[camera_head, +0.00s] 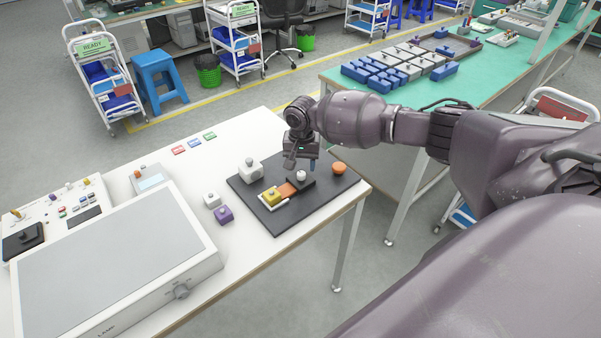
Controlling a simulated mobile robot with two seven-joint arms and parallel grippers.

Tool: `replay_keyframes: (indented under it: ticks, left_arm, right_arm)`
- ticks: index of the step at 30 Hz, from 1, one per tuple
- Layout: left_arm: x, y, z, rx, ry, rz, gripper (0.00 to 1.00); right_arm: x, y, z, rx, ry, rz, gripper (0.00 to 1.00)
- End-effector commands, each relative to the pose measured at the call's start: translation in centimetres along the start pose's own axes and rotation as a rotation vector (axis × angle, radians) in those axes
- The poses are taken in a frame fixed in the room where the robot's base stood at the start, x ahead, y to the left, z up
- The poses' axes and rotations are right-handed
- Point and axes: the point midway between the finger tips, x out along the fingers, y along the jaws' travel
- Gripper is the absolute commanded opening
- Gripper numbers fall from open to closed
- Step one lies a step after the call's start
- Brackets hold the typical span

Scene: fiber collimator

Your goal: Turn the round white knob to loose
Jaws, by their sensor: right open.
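The small round white knob (301,175) sits on a dark block on the black board (275,226). An orange piece and a yellow block (271,196) are just left of it. My right gripper (301,162) points down with its fingers apart, just above and behind the knob in the picture. Whether a finger touches the knob is too small to tell. My left gripper is not in view.
On the board are a white block with a round top (250,170) and an orange round part (339,168). White (211,199) and purple (223,215) blocks stand left of it. A large lamp box (110,265) fills the left of the white table (255,130).

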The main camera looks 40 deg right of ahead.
Motion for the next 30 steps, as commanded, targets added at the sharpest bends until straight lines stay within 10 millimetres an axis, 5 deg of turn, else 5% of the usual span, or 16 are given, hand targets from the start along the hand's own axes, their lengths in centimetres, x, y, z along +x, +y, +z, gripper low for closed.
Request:
replay_keyframes:
  ticks: [7, 20, 30]
  left_arm:
    - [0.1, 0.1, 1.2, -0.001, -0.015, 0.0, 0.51]
    - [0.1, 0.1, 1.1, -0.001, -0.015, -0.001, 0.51]
    - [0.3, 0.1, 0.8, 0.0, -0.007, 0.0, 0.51]
  right_arm:
    - [3.0, -0.1, 0.0, -0.002, 0.0, -0.001, 0.53]
    - [3.5, -0.1, 0.0, -0.002, 0.001, -0.001, 0.51]
    - [3.5, -0.1, 0.0, -0.002, 0.001, -0.001, 0.04]
